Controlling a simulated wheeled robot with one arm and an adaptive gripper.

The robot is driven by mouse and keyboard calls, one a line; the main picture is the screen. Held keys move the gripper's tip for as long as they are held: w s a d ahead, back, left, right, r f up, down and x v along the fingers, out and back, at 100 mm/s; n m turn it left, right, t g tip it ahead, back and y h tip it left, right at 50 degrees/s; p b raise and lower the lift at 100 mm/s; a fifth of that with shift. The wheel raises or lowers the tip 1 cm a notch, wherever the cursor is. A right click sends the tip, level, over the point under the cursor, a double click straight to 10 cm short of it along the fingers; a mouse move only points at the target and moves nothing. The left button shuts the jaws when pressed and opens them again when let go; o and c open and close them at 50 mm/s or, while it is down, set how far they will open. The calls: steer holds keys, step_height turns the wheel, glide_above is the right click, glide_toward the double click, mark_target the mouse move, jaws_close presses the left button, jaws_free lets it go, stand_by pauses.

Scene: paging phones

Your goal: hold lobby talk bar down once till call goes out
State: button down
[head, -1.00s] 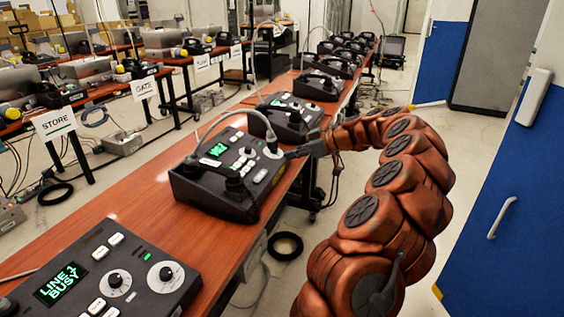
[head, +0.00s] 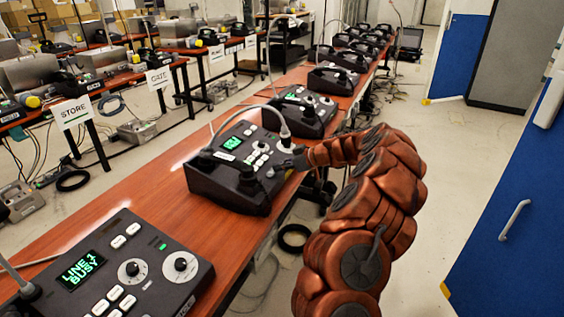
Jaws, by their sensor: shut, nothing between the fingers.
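A dark paging console (head: 228,182) with a lit green screen, rows of pale buttons and a gooseneck microphone stands on the wooden bench, mid-picture. My gripper (head: 280,168) is shut and empty at this console's right side, its tips over or against the right edge of the top face. Whether it touches a key is too small to tell. No lobby label is readable, and I cannot pick out the talk bar; the gripper may hide part of that area.
A nearer console (head: 120,270) reads "LINE 1 BUSY". More consoles (head: 300,108) line the bench (head: 130,202) behind. STORE (head: 73,112) and GATE (head: 159,77) signs mark tables at left. The floor between bench and blue door (head: 500,190) is mostly clear.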

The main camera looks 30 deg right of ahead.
mark_target(276, 175)
steer(key=shift+f, duration=0.1)
stand_by(0.3)
steer(key=f+b, duration=0.1)
steer(key=b, duration=0.3)
steer(key=shift+w+a+f, duration=0.1)
steer(key=shift+a+f, duration=0.05)
steer(key=shift+f, duration=0.2)
steer(key=shift+b, duration=0.3)
steer(key=shift+a+f, duration=0.4)
steer(key=shift+f, duration=0.15)
stand_by(0.8)
steer(key=shift+r, duration=0.15)
steer(key=shift+d+r, duration=0.1)
steer(key=shift+r, duration=0.15)
steer(key=s+d+r+b, duration=0.1)
steer(key=s+d+r, duration=0.4)
steer(key=s+r, duration=0.3)
step_height(276, 175, up, 2)
steer(key=shift+s+d+r+b, duration=0.1)
steer(key=shift+s+d+b, duration=0.1)
steer(key=shift+d+b, duration=0.15)
